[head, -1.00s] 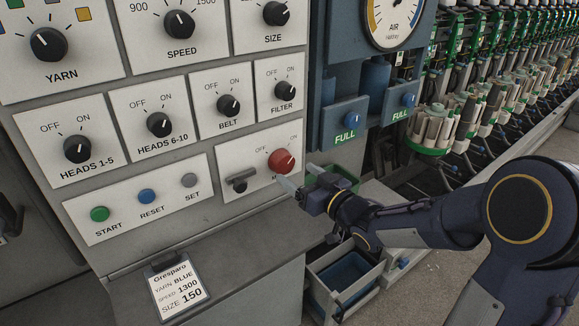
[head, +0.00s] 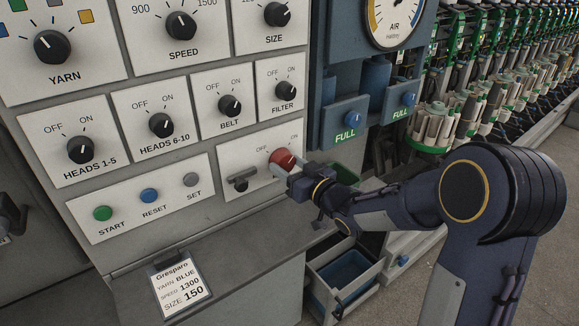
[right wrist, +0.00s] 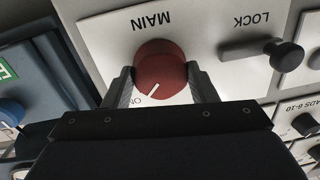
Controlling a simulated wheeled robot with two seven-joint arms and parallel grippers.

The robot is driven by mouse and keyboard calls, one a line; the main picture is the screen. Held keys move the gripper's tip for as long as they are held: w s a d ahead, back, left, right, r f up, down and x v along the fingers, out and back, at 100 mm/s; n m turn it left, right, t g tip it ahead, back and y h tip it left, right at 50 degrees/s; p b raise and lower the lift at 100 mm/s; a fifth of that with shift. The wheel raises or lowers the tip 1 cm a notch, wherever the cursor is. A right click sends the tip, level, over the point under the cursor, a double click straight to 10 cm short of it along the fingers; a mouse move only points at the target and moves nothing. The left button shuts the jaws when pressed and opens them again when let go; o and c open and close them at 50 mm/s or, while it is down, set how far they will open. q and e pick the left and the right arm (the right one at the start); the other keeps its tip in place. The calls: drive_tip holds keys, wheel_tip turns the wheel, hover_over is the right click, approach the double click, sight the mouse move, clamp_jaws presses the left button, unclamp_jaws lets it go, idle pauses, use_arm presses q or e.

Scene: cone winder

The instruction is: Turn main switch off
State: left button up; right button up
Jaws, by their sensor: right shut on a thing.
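The main switch is a red round knob (head: 282,159) on a white plate with OFF and ON marks, low on the right of the grey panel. In the right wrist view the red knob (right wrist: 159,68) sits between my right gripper's fingers (right wrist: 162,88), one on each side. The gripper is shut on it. Its white pointer line is toward the ON mark, and the label MAIN shows upside down. In the head view my right gripper (head: 286,176) partly covers the knob and hides the MAIN label. My left gripper is not in view.
A black LOCK handle (head: 240,184) is just left of the knob, on the same plate. Black selector knobs, such as the FILTER knob (head: 284,89), are above. An open drawer (head: 342,277) is below my right arm. A tag (head: 181,287) lies on the ledge.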

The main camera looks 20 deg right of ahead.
drive_tip(key=shift+f+n+b, duration=0.15)
drive_tip(key=shift+n+b, duration=0.45)
drive_tip(key=shift+b, duration=0.3)
drive_tip(key=n+b, duration=0.8)
drive_tip(key=b, duration=0.1)
drive_tip(key=shift+h, duration=0.4)
drive_tip(key=n+b, duration=0.3)
drive_tip(key=n, duration=0.1)
drive_tip(key=shift+b, duration=0.4)
drive_tip(key=shift+r+n+h+b, duration=0.2)
drive_tip(key=shift+n+h+b, duration=0.2)
drive_tip(key=shift+n+b, duration=1.15)
drive_tip(key=shift+n+p, duration=0.45)
drive_tip(key=shift+n, duration=0.1)
drive_tip(key=o, duration=1)
drive_tip(key=shift+r, duration=0.1)
